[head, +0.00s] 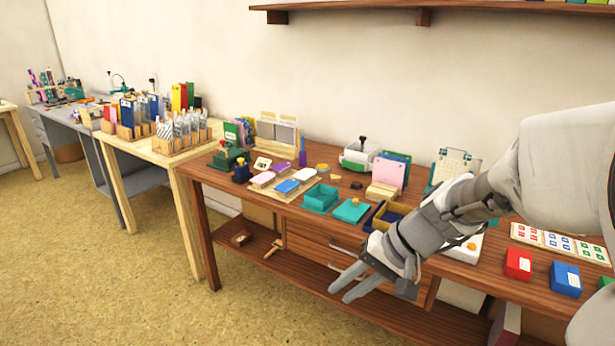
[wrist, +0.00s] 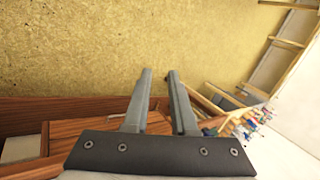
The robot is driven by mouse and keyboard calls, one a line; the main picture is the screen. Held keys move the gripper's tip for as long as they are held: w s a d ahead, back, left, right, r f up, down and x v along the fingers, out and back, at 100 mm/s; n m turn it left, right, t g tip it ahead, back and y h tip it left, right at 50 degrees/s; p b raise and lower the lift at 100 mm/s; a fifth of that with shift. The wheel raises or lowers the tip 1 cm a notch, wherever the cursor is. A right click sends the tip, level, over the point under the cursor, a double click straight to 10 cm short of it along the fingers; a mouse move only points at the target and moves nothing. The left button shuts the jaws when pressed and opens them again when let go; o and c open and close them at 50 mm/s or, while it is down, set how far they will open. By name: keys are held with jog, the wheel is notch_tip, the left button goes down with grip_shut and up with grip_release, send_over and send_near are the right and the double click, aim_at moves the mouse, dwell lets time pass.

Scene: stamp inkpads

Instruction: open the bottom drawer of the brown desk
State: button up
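The brown desk (head: 208,181) stands along the wall, with its red-brown top running to the right. Under the top is a stacked block of drawers (head: 308,248) with thin light handles. My forearm and gripper hide its right part, and the bottom drawer's edges are hard to make out. The drawers look shut. My gripper (head: 341,291) is in front of the desk, below the top, with its fingers pointing down and left. In the wrist view my gripper (wrist: 160,73) has two fingers apart with nothing between them. Brown desk wood (wrist: 85,128) shows beside and behind the left finger.
A low shelf (head: 335,285) runs under the drawers, with wooden stampers (head: 272,250) at its left. Inkpads, boxes and cards crowd the desktop. A light wood table (head: 190,230) adjoins at left. The tan floor (head: 150,300) in front is clear.

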jog(key=w+d+f+m+t+y, duration=0.2)
jog(key=w+d+f+m, duration=0.1)
jog(key=w+f, duration=0.35)
jog(key=w+d+f+m+t+y, duration=0.2)
jog(key=w+d+f+m+y, duration=0.1)
jog(key=w+f, duration=0.35)
jog(key=w+d+f+m+t+h, duration=0.1)
jog(key=w+d+f+m+t, duration=0.25)
jog(key=d+f, duration=0.2)
jog(key=w+d+f+m+t+h, duration=0.1)
jog(key=w+d+f+m+t, duration=0.2)
jog(key=d+f+m, duration=0.3)
jog(key=shift+n, duration=0.75)
jog(key=b+x, duration=0.1)
jog(key=x, duration=0.5)
jog(key=f+b+x, duration=0.1)
jog(key=b+x, duration=0.1)
jog(key=x, duration=0.4)
jog(key=b+x, duration=0.1)
jog(key=x, duration=0.5)
jog(key=shift+s+a+f, duration=0.25)
jog(key=shift+s+f, duration=0.1)
jog(key=shift+f, duration=0.05)
grip_shut()
jog(key=shift+h, duration=0.3)
